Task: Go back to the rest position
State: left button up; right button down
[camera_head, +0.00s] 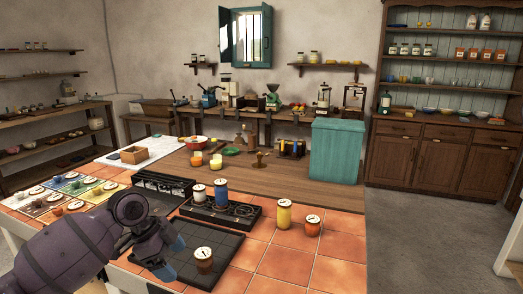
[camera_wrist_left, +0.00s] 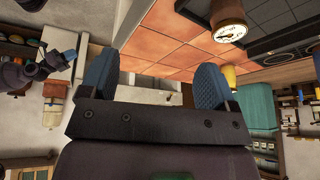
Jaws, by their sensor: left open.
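My left gripper (camera_head: 163,258) is at the front left of the tiled counter, over the edge of a dark flat plate (camera_head: 215,240). Its two blue fingers are apart with nothing between them; this also shows in the left wrist view (camera_wrist_left: 153,82). A brown jar with a pale, dial-like lid (camera_head: 204,260) stands upright on the plate, to the right of the gripper and apart from it. In the left wrist view, what looks like my right gripper (camera_wrist_left: 66,56) is small at the left edge; its jaws are unclear.
A black burner unit (camera_head: 240,214) holds a blue jar (camera_head: 221,193) and a white jar (camera_head: 199,193). A yellow jar (camera_head: 284,214) and an orange jar (camera_head: 312,226) stand to its right. Labelled coloured cards lie at left. The front right tiles are clear.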

pick_arm(q)
jog(key=w+d+r+n+t+h, duration=0.1)
jog(key=w+d+r+n+t, duration=0.2)
jog(key=w+n+t, duration=0.3)
jog(key=s+a+f+n+t+y, duration=0.1)
jog(key=s+a+f+n+y, duration=0.1)
jog(key=s+f, duration=0.7)
jog(key=s+a+f+n+t+y, duration=0.1)
jog(key=s+a+f+n, duration=0.3)
jog(key=s+f, duration=0.4)
jog(key=s+a+f+n+t+y, duration=0.2)
jog(key=s+f, duration=0.7)
jog(key=s, duration=1)
jog(key=shift+a+f+n+y, duration=0.4)
jog(key=shift+a+n, duration=0.3)
jog(key=shift+n, duration=0.5)
pick_arm(e)
jog(key=shift+w+d, duration=0.1)
jog(key=shift+w, duration=0.15)
jog(key=shift+s, duration=0.1)
jog(key=shift+a, duration=0.2)
jog(key=shift+w, duration=0.2)
